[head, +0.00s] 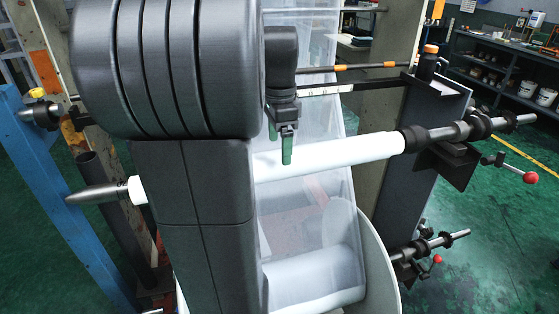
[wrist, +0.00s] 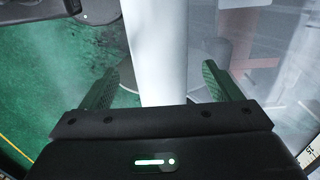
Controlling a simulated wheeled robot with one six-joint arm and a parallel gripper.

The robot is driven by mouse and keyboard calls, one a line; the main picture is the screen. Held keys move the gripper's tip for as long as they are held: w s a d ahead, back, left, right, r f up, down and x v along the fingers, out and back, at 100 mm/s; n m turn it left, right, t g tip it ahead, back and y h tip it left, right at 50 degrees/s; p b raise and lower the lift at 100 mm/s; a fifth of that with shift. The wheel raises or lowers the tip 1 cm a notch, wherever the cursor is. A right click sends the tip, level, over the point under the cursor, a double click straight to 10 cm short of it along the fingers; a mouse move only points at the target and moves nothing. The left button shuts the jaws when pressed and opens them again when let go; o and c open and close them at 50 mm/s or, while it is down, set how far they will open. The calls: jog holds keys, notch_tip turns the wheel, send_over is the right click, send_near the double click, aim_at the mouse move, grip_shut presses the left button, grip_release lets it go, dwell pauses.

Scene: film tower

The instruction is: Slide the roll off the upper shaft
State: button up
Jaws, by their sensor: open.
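The white roll (head: 330,157) is on the upper shaft (head: 460,131), which runs across the film tower. The roll's middle is hidden behind my arm. Its left end (head: 137,190) shows beside the shaft's tapered metal tip (head: 95,193). A black collar (head: 411,138) sits at the roll's right end. My gripper (head: 287,158) is open, pointing down at the roll's upper side. In the wrist view the roll (wrist: 156,45) runs between the two spread green fingers of my gripper (wrist: 160,70). I cannot tell whether they touch it.
Clear film (head: 300,110) hangs by the upper roll. A lower roll (head: 315,282) sits below, with a lower shaft (head: 440,243) at the right. A red-knobbed lever (head: 530,177) sticks out at right. A blue post (head: 60,190) stands at left. Green floor is open at right.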

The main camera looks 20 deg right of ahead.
aim_at(135, 178)
jog(key=shift+f, duration=2.75)
jog(key=shift+r, duration=0.1)
jog(key=c, duration=1.7)
jog(key=shift+s+a+r+p, duration=0.15)
jog(key=shift+a+p, duration=0.3)
jog(key=shift+a, duration=3.6)
jog(key=shift+s+a+f+p, duration=0.1)
jog(key=shift+a+p, duration=0.3)
jog(key=shift+a, duration=3.6)
jog(key=shift+s+a+r+p, duration=0.1)
jog(key=shift+a+p, duration=0.25)
jog(key=shift+a, duration=1.95)
jog(key=shift+s+a+p, duration=0.1)
jog(key=shift+a+p, duration=0.25)
jog(key=shift+a, duration=1.95)
jog(key=shift+s+a+p, duration=0.1)
jog(key=shift+a+p, duration=0.45)
jog(key=shift+a, duration=2.85)
